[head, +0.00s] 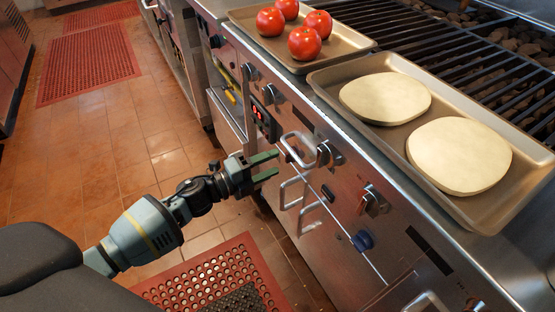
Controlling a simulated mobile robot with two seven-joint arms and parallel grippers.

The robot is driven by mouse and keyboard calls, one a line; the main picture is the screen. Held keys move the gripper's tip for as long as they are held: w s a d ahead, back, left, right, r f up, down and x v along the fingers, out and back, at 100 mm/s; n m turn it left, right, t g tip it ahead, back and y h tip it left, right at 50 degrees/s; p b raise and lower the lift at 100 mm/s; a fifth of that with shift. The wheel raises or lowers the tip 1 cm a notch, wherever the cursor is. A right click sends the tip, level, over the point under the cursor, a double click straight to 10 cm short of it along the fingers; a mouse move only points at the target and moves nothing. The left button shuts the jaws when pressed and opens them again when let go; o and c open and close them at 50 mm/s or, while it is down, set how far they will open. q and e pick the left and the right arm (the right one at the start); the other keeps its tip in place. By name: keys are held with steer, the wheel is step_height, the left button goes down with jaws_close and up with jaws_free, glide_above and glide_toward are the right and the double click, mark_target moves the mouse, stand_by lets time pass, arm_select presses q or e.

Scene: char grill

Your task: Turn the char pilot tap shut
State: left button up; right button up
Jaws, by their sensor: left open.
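The steel front of the char grill (330,225) carries several controls. A small blue knob (363,241) sits low on the front, beside a thin diagonal line. A switch-like fitting with a red part (373,201) is above it. No label is readable, so I cannot tell for sure which is the char pilot tap. My left gripper (277,165) reaches in from the left, with its two green fingers apart and nothing between them. It is in front of the panel, left of and above the blue knob. Whether its fingertips touch the front is unclear. My right gripper is not in view.
Bent metal handles (292,190) stick out just beyond my left fingers. Round knobs (329,155) and a red-digit display (258,115) line the front. A tray with two dough rounds (336,75) and a tray of tomatoes (349,44) rest on top. Red mats (225,262) lie on the tiled floor.

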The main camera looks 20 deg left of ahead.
arm_select(q)
steer(key=v, duration=0.4)
steer(key=shift+s+a, duration=0.25)
